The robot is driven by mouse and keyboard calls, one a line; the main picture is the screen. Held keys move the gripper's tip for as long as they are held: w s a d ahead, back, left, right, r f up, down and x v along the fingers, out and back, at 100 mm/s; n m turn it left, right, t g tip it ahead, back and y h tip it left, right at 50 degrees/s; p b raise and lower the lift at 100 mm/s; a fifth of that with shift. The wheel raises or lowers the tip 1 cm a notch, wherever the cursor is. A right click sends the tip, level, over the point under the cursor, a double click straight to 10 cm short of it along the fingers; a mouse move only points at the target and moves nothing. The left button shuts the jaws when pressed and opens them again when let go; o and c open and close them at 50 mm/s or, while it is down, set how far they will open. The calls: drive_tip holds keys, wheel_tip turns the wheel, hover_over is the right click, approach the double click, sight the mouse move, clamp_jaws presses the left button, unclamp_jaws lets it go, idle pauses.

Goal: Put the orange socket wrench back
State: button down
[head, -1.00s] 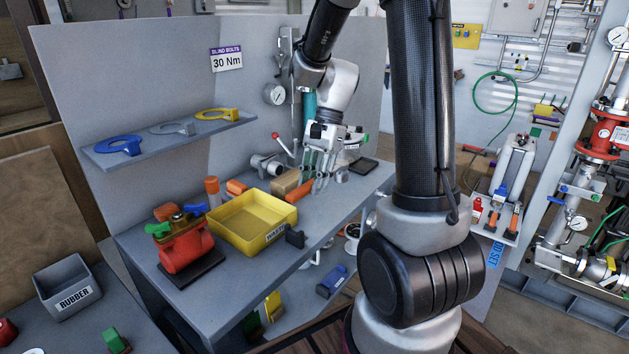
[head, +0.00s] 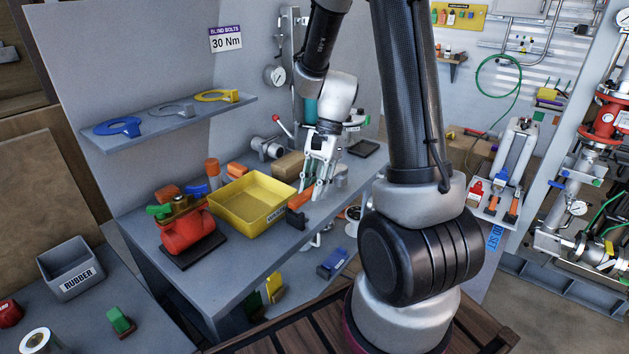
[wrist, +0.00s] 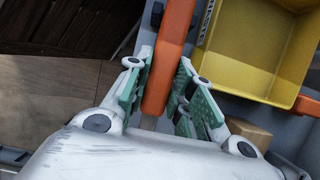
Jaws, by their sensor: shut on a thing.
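The orange socket wrench (wrist: 166,60) shows in the wrist view as a long orange handle between the two green-padded fingers of my gripper (wrist: 162,85). My gripper is shut on it. In the head view my gripper (head: 312,192) is over the workbench, just right of the yellow waste tray, with a piece of the orange handle (head: 299,200) showing at its fingertips. The wrench's far end runs out of the wrist view, so its socket is not seen. Two orange-handled tools (head: 513,204) stand on a small shelf at the right, beside a blue one.
The yellow waste tray (head: 234,230) is close left of my gripper. A black block (head: 296,219) sits at the bench's front edge. A red valve (head: 186,235) stands further left, and a cardboard-coloured block (head: 288,164) lies behind. A grey rubber bin (head: 70,272) is at lower left.

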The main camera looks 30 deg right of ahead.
drive_tip(key=shift+f, duration=1.1)
idle(0.3)
drive_tip(key=c, duration=1.1)
unclamp_jaws()
drive_tip(key=shift+c, duration=0.2)
drive_tip(key=o, duration=0.5)
drive_tip(key=shift+c, duration=0.2)
drive_tip(key=shift+v, duration=3)
drive_tip(key=shift+d, duration=0.1)
